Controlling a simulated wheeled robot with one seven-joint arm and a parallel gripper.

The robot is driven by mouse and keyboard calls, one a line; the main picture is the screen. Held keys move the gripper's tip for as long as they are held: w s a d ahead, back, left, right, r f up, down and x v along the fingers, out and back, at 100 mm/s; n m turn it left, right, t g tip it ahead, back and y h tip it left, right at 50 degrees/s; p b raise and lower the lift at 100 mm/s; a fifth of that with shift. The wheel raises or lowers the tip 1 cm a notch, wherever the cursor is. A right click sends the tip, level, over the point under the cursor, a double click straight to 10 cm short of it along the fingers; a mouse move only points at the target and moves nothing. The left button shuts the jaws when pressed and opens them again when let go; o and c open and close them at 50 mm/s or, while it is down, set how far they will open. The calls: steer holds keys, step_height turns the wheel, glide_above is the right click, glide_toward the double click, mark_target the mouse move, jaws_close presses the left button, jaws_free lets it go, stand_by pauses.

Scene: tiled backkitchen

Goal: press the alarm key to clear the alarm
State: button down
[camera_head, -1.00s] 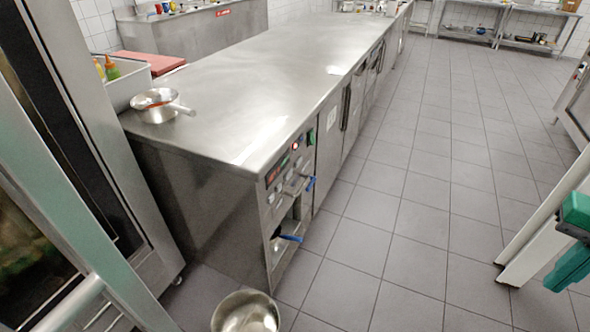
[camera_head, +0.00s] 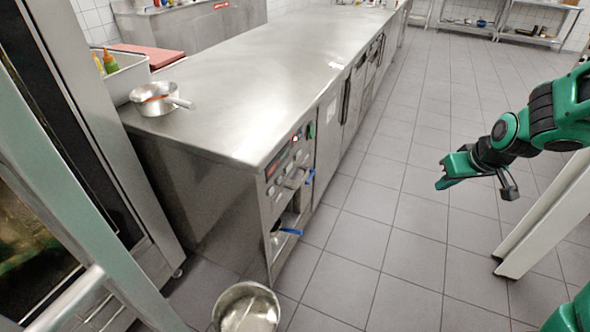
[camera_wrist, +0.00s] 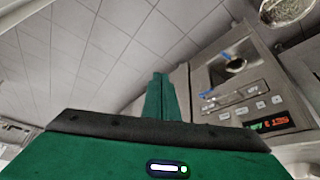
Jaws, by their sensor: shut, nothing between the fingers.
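The control panel (camera_head: 284,172) is on the near end of the steel counter's front, above an open shelf. It carries a dark display, a small red light and several keys. In the wrist view the panel (camera_wrist: 242,106) is at the right, with a lit red display (camera_wrist: 268,124) and pale keys; I cannot tell which is the alarm key. My green gripper (camera_head: 442,183) is shut and empty, over the floor right of the panel, clearly apart from it. In the wrist view its fingers (camera_wrist: 159,90) are together, left of the panel.
The steel counter (camera_head: 255,75) runs away to the back, with a steel pan (camera_head: 158,99) on its near left. A pot (camera_head: 246,308) stands on the floor below. Blue handles (camera_head: 292,231) stick out of the shelf. The tiled floor between counter and gripper is clear.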

mark_target(289, 167)
steer(key=w+a+f+n+t+y, duration=0.1)
steer(key=w+a+f+n+t, duration=0.2)
steer(key=w+a, duration=0.4)
steer(key=w+a+f+n+t+y, duration=0.1)
steer(key=w+a+f+n+y, duration=0.1)
steer(key=w+a+f, duration=0.55)
steer(key=a+f+n+t+y, duration=0.1)
steer(key=a+f, duration=0.1)
steer(key=a, duration=0.5)
steer(key=a+f+n+t+y, duration=0.2)
steer(key=a+f, duration=0.1)
steer(key=a, duration=0.5)
steer(key=shift+w+a+n+t, duration=0.25)
steer(key=shift+w+n+t, duration=0.05)
steer(key=shift+a, duration=0.15)
steer(key=w+a, duration=0.3)
steer(key=a, duration=0.4)
steer(key=shift+a, duration=0.35)
steer(key=shift+a, duration=0.15)
stand_by(0.4)
